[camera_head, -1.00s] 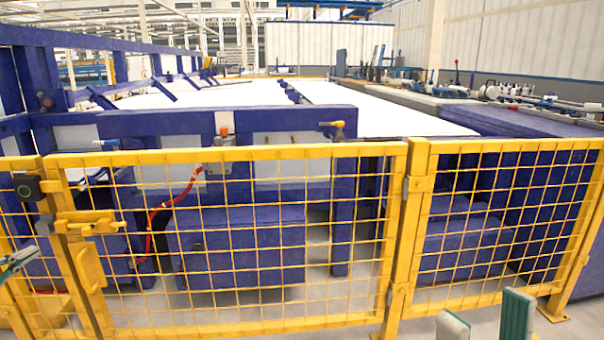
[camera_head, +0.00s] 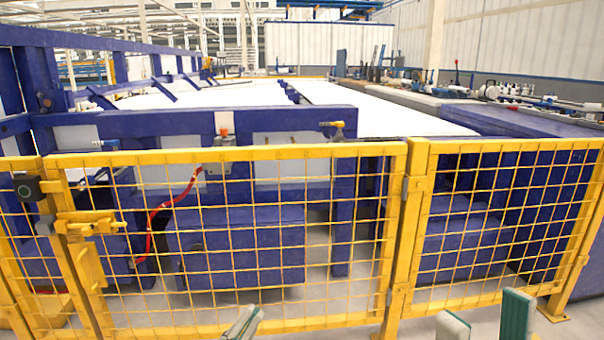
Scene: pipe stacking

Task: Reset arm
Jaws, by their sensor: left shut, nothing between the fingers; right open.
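My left gripper (camera_head: 243,322) shows at the bottom edge, left of centre, in front of the yellow mesh fence. Its fingertips are together and hold nothing. My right gripper (camera_head: 484,322) is at the bottom edge, right of centre. Its two green-and-grey fingertips stand apart with nothing between them. Only the fingertips of both grippers show; the arms are out of view below. No pipe can be made out near either gripper.
A yellow mesh fence (camera_head: 230,154) with a latch (camera_head: 86,222) spans the view ahead. Behind it stand a blue machine frame (camera_head: 160,124) and blue boxes (camera_head: 240,245). A long white surface (camera_head: 370,105) runs back. Grey floor (camera_head: 480,322) shows at the bottom right.

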